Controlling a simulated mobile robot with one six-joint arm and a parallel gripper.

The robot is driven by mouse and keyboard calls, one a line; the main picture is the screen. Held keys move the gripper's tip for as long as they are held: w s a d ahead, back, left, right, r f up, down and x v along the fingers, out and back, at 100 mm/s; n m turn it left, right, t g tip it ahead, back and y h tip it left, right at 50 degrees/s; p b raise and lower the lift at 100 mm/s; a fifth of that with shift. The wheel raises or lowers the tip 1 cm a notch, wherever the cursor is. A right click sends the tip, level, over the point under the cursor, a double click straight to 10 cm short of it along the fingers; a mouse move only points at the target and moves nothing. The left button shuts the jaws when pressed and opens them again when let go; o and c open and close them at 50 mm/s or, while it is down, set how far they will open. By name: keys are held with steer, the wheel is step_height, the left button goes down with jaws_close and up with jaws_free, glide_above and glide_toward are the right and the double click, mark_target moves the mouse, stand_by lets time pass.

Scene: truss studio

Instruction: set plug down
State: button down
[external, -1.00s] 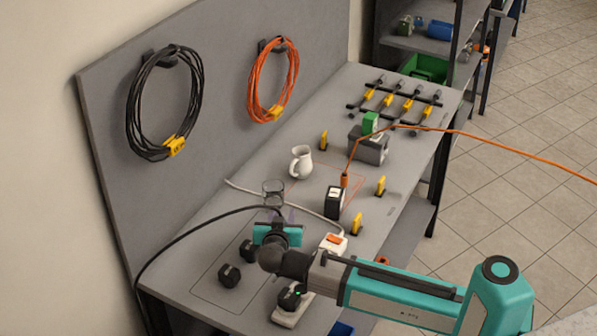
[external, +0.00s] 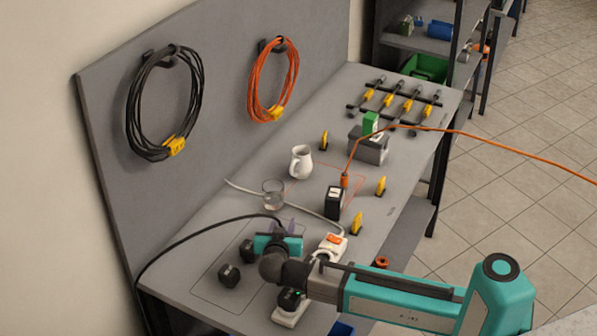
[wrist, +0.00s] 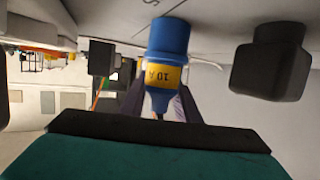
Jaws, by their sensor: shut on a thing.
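In the wrist view, which looks upside down, my gripper (wrist: 162,104) is shut on a blue plug (wrist: 168,45) with a yellow "10 A" label. The plug's wide blue end is at or very close to the grey bench surface; I cannot tell if it touches. In the external view my gripper (external: 284,228) is low over the near part of the bench (external: 205,262). The plug is hidden there behind the gripper, and a black cable (external: 205,232) runs to that spot.
A white strip with a black plug (external: 290,300) lies nearer, and a white unit with an orange switch (external: 332,243) stands right. A glass (external: 273,193), white jug (external: 301,162) and black box (external: 334,203) stand behind.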

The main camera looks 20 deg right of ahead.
steer(key=shift+f, duration=0.15)
steer(key=c, duration=1.3)
jaws_free()
steer(key=shift+c, duration=0.2)
steer(key=shift+r, duration=0.2)
steer(key=shift+s+a, duration=0.1)
steer(key=shift+s, duration=0.1)
steer(key=b+v, duration=0.1)
steer(key=v, duration=0.1)
steer(key=shift+s+a+r, duration=0.15)
steer(key=shift+s+r, duration=0.1)
steer(key=shift+s, duration=0.05)
steer(key=shift+w+r+b, duration=0.1)
steer(key=shift+r+b, duration=0.2)
steer(key=shift+r, duration=0.6)
steer(key=shift+r+b, duration=0.3)
steer(key=shift+r, duration=2.15)
